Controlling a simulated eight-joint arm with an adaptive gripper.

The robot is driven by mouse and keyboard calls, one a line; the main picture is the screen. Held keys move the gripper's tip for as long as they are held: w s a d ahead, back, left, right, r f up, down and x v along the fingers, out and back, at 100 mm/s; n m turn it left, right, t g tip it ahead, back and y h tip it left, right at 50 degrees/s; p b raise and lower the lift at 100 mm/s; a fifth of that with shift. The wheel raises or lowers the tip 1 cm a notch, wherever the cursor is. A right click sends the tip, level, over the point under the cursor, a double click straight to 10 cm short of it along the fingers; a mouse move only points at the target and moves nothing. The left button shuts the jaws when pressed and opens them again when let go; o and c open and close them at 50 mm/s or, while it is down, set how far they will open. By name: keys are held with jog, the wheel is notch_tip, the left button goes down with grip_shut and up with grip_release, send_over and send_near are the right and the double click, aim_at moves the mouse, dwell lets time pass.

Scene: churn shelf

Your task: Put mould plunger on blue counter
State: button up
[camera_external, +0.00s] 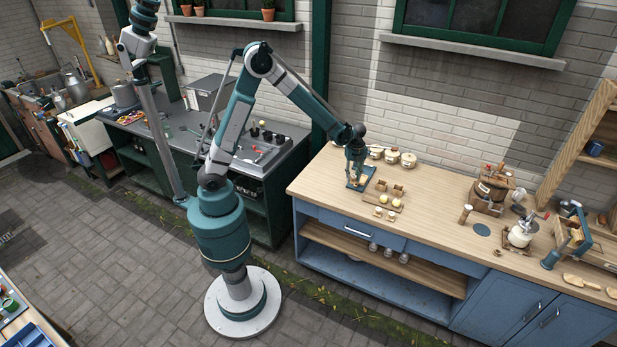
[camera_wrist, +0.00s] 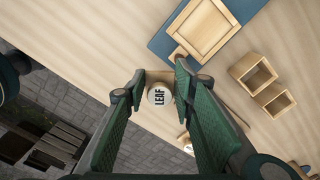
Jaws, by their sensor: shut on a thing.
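The blue counter (camera_external: 445,205) has a light wood top over blue cabinets; its top also shows in the wrist view (camera_wrist: 90,30). My gripper (camera_external: 356,177) is low over its left end, beside a blue tray (camera_external: 367,171). In the wrist view, my gripper's green fingers (camera_wrist: 160,77) are closed around a small wooden piece with a round pale end marked "LEAF" (camera_wrist: 158,97), which appears to be the mould plunger. The plunger is barely visible in the external view, and I cannot tell whether it touches the counter.
The blue tray holds a square wooden frame (camera_wrist: 202,28). Small open wooden boxes (camera_wrist: 264,86) stand close to its right. Lidded pots (camera_external: 408,160) stand behind. A wooden churn (camera_external: 492,190) and a blue press (camera_external: 572,235) are farther right.

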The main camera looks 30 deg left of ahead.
jog(key=s+d+r+m, duration=0.2)
jog(key=s+d+m, duration=0.5)
jog(key=s+d, duration=0.3)
jog(key=d, duration=0.3)
jog(key=shift+s+r+m, duration=0.15)
jog(key=shift+s+m, duration=0.1)
jog(key=shift+m, duration=0.15)
send_over(366, 209)
jog(key=shift+w+a+f, duration=0.1)
jog(key=shift+f, duration=3.05)
jog(key=shift+f, duration=0.1)
jog(key=shift+f, duration=1.75)
jog(key=shift+f, duration=0.2)
jog(key=o, duration=0.8)
